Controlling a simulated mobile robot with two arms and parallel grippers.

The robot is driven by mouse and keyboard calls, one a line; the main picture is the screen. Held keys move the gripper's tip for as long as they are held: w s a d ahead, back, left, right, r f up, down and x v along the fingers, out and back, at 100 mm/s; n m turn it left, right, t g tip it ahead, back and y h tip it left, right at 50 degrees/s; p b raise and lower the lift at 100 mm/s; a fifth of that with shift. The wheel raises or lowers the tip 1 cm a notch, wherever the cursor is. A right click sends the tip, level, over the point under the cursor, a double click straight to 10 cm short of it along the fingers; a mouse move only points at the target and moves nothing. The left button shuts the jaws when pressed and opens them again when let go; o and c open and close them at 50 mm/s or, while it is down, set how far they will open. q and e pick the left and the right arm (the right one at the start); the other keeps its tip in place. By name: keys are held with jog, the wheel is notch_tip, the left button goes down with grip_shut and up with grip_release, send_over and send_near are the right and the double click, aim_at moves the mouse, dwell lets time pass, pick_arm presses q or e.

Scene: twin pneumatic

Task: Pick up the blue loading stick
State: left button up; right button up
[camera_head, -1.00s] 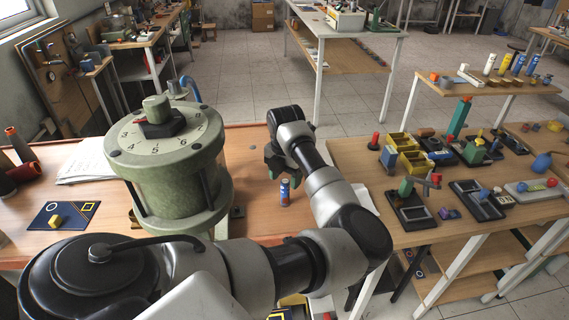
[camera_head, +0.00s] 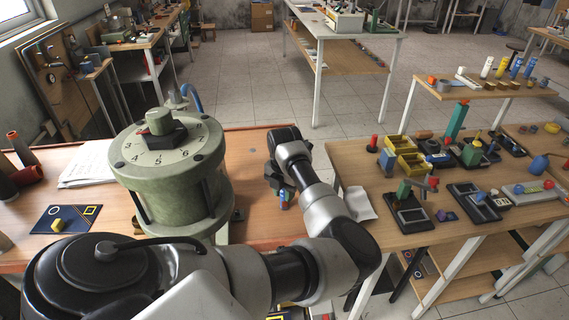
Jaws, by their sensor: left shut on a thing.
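The blue loading stick (camera_head: 283,204) stands on the orange-brown bench, just right of the big green cylindrical machine. My left gripper (camera_head: 283,194) is over it and shut on it. The fingers and wrist hide most of the stick; only a small blue and reddish part shows below them. It looks upright and near the bench top, but I cannot tell whether it touches the bench. My right gripper is not in view.
The green machine (camera_head: 170,200) with a numbered dial stands close left of my gripper. The right table (camera_head: 360,160) holds yellow bins and several small devices. Bench space behind the gripper is clear.

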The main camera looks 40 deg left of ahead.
pick_arm(q)
jog(key=shift+r, duration=0.15)
notch_tip(320, 180, up, 10)
jog(key=b, duration=0.2)
jog(key=shift+b, duration=0.4)
jog(key=o, duration=0.5)
jog(key=shift+c, duration=0.2)
jog(key=c, duration=0.3)
jog(key=shift+o, duration=1.4)
jog(key=c, duration=0.3)
jog(key=shift+w+d, duration=0.1)
